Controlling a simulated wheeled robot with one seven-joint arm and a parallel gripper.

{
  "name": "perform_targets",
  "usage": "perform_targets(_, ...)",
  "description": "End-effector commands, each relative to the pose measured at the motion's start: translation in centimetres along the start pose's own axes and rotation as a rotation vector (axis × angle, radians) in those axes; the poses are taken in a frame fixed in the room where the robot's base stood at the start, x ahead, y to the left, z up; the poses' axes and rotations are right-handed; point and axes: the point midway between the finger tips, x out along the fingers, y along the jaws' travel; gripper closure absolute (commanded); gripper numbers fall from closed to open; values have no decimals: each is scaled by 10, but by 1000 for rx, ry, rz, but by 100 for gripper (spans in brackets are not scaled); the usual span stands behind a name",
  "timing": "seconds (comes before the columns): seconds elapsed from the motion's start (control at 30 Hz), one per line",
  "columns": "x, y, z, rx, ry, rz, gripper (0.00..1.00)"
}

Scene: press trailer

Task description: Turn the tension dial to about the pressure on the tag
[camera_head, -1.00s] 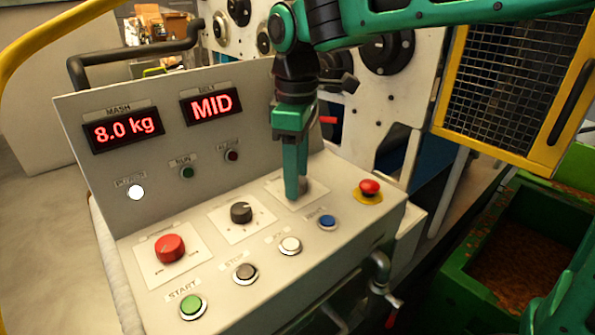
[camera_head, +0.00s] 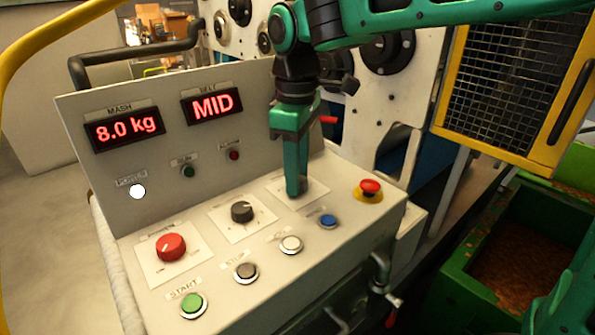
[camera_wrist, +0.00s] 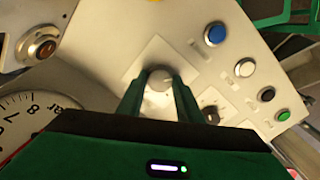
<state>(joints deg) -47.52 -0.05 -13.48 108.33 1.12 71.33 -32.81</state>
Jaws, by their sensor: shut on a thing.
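My gripper (camera_head: 296,190) points down at the right-hand dial plate (camera_head: 318,189) on the sloping control panel. The fingers hide most of this knob in the head view. A pressure gauge (camera_wrist: 30,118) shows partly in the wrist view, with the figures 7 and 8 and part of "bar". I cannot make out a pressure tag.
A black knob (camera_head: 242,211) and a red knob (camera_head: 171,247) sit left of the dial. Several push buttons, including a blue one (camera_head: 328,221), line the front. A red mushroom button (camera_head: 370,187) is close on the right. Displays read "8.0 kg" (camera_head: 124,129) and "MID" (camera_head: 212,105).

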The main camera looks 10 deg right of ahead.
Motion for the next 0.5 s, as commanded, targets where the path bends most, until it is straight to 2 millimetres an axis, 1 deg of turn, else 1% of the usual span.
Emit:
perform_targets(0.03,-2,5,0,13,9,7,90)
perform_targets(0.07,-2,6,0,13,9,7,90)
perform_targets(0.1,-2,6,0,13,9,8,65)
perform_targets(0.17,-2,6,0,13,8,7,51)
perform_targets(0.2,-2,5,0,11,8,6,49)
perform_targets(0.5,-3,3,0,6,5,4,49)
